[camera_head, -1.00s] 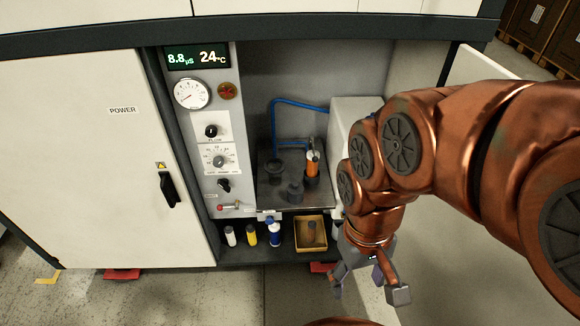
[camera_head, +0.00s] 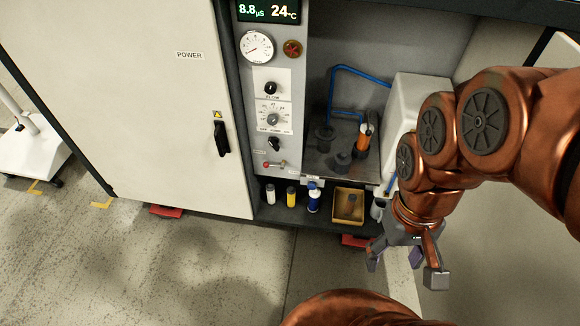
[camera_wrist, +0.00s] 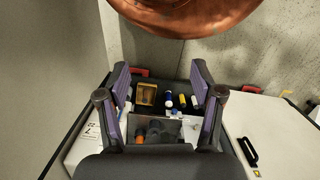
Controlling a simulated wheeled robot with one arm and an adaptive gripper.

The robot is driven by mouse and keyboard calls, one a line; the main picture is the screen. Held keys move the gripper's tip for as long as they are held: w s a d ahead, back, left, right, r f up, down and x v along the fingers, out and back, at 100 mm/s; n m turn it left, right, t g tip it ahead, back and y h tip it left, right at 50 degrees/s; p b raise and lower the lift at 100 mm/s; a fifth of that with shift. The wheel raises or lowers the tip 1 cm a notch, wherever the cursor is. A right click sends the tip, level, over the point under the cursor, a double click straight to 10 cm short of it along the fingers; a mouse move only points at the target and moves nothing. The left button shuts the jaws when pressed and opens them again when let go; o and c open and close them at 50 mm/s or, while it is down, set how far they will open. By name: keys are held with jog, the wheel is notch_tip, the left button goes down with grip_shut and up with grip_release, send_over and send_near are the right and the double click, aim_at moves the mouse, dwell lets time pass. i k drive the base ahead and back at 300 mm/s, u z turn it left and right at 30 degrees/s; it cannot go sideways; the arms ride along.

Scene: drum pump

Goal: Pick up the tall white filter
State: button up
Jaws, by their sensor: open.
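My gripper (camera_head: 405,270) is open and empty, in front of the cabinet, to the right of and apart from the row.
A yellow-brown box (camera_head: 350,205) with a dark part in it stands right of the row. Above is a grey deck with an orange cylinder (camera_head: 364,135) and a blue hose (camera_head: 350,70). The closed white door (camera_head: 140,90) bounds the left. The floor in front is clear.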

aim_at(270, 187)
jog(key=z, duration=2.55)
jog(key=k, duration=2.1)
jog(key=u, duration=2.4)
jog(key=i, duration=0.5)
